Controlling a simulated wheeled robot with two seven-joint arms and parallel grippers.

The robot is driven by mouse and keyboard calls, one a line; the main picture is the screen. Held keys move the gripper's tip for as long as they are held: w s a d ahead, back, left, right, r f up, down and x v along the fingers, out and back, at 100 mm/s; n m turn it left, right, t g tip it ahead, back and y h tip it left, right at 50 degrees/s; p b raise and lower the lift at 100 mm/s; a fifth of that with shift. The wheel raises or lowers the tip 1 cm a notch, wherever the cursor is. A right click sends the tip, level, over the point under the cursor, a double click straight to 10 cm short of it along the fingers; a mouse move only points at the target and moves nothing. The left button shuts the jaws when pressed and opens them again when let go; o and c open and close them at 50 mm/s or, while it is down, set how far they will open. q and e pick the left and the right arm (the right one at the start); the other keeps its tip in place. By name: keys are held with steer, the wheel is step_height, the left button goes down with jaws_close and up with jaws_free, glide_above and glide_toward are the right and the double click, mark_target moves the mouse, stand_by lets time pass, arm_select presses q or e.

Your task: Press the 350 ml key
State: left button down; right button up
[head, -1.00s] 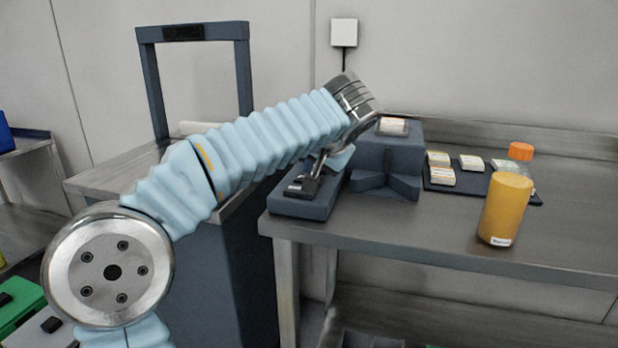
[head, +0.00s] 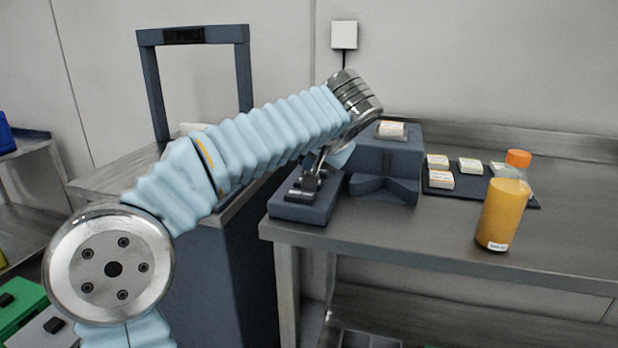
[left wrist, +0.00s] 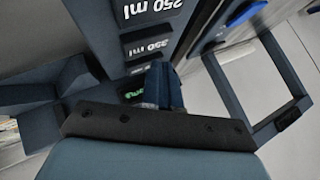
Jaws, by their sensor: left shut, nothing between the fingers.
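The key panel (head: 300,211) is a dark sloped box at the front left of the steel table. In the left wrist view, a key labelled 250 ml (left wrist: 148,10) is at the top, and the 350 ml key (left wrist: 148,48) is just below it. My left gripper (head: 309,181) is shut and empty, pointing down at the panel. Its fingers (left wrist: 162,84) show in the left wrist view with their tips close to the lower right of the 350 ml key. I cannot tell whether they touch the panel. Small green lettering (left wrist: 133,94) shows beside the fingers.
The dark filler block (head: 385,158) stands right behind the panel. A bottle of orange liquid (head: 500,215) with an orange cap stands at the right. A dark mat (head: 500,199) holds several small labelled packs. A dark frame (head: 153,90) rises at the left.

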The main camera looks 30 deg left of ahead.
arm_select(q)
step_height(320, 180, up, 3)
steer(key=shift+f+p, duration=0.15)
steer(key=shift+p, duration=1)
steer(key=shift+r, duration=1.1)
